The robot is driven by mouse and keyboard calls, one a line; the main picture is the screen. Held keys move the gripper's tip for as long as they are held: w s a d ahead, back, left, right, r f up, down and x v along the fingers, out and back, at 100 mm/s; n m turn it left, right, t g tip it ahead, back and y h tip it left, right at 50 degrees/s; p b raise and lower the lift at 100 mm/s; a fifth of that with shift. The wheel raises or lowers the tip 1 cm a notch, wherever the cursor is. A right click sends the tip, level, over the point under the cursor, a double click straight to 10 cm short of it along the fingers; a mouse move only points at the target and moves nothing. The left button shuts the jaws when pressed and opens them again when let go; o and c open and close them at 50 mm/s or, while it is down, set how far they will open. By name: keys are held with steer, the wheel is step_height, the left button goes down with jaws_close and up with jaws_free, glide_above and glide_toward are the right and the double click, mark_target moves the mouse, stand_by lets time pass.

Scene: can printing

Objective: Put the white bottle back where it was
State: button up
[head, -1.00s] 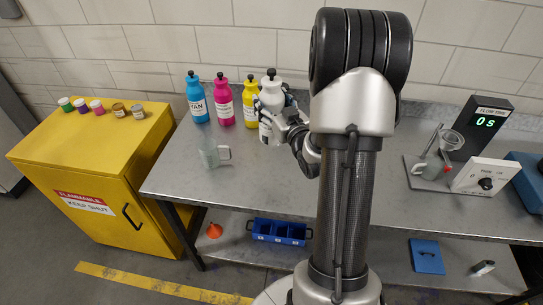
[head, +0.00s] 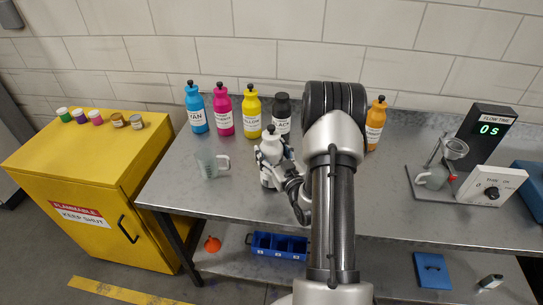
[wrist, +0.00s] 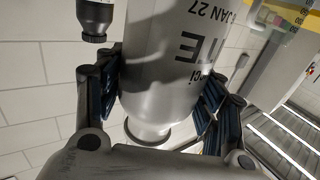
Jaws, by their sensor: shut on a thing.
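The white bottle (head: 269,148) has a black cap and is roughly upright over the left-middle part of the metal bench. My gripper (head: 273,158) is shut on its body. In the wrist view, the white bottle (wrist: 165,55) appears upside down between the gripper fingers (wrist: 160,105), with part of its printed label showing. I cannot tell whether its base touches the bench. Behind it stands a row of bottles: cyan (head: 196,112), magenta (head: 223,114), yellow (head: 252,116) and black (head: 282,120). An orange bottle (head: 375,125) stands further right. My arm hides the bench between black and orange.
A clear measuring jug (head: 208,165) stands left of the white bottle. The flow timer (head: 486,133), a cup stand and a control box (head: 490,187) are at the right. A yellow cabinet (head: 85,160) with small jars is at the left. The bench's right-middle is clear.

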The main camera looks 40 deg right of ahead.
steer(key=shift+f, duration=0.55)
steer(key=shift+f+b, duration=0.15)
steer(key=shift+b, duration=0.15)
steer(key=o, duration=1.8)
steer(key=shift+p, duration=0.3)
steer(key=v, duration=1.2)
steer(key=shift+s, duration=0.1)
